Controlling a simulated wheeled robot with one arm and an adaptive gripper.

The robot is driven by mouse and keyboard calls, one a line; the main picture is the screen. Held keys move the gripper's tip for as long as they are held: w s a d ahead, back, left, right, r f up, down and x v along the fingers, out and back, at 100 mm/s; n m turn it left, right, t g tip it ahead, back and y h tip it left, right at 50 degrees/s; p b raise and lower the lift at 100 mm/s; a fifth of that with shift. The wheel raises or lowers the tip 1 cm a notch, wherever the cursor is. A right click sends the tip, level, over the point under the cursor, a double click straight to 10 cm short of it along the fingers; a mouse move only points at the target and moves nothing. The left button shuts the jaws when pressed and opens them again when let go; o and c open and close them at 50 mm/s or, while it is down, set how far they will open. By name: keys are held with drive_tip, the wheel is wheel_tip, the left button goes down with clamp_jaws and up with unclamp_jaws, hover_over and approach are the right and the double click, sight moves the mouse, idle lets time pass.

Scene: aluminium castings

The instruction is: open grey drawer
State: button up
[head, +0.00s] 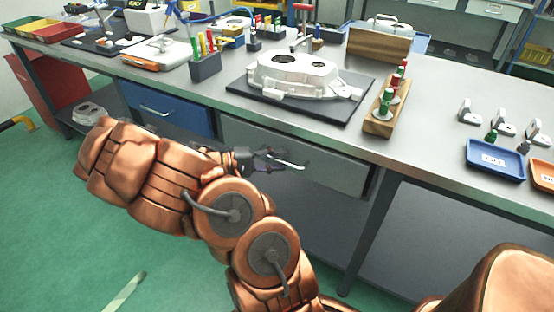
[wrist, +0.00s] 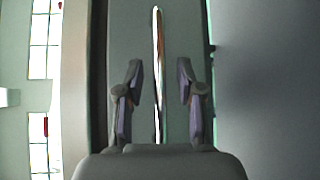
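The grey drawer (head: 330,171) is under the bench top in the head view, and its front looks flush with the bench. Its bar handle (head: 296,165) is partly hidden by my gripper (head: 272,160), which is right at the drawer front. In the wrist view the drawer front (wrist: 185,38) fills the middle, with the handle (wrist: 158,45) running upright as a bright bar. My gripper (wrist: 158,100) is open there, one finger on each side of the handle with a gap on both sides. I cannot tell how far the fingertips are from the drawer front.
A blue drawer (head: 168,107) is left of the grey one. A bench leg (head: 372,235) stands to the right. The bench top (head: 430,140) above holds a casting (head: 292,72) on a dark mat, a wooden block with bottles (head: 381,122) and a blue tray (head: 494,160). The green floor in front is mostly clear.

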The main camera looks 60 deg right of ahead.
clamp_jaws()
idle(0.6)
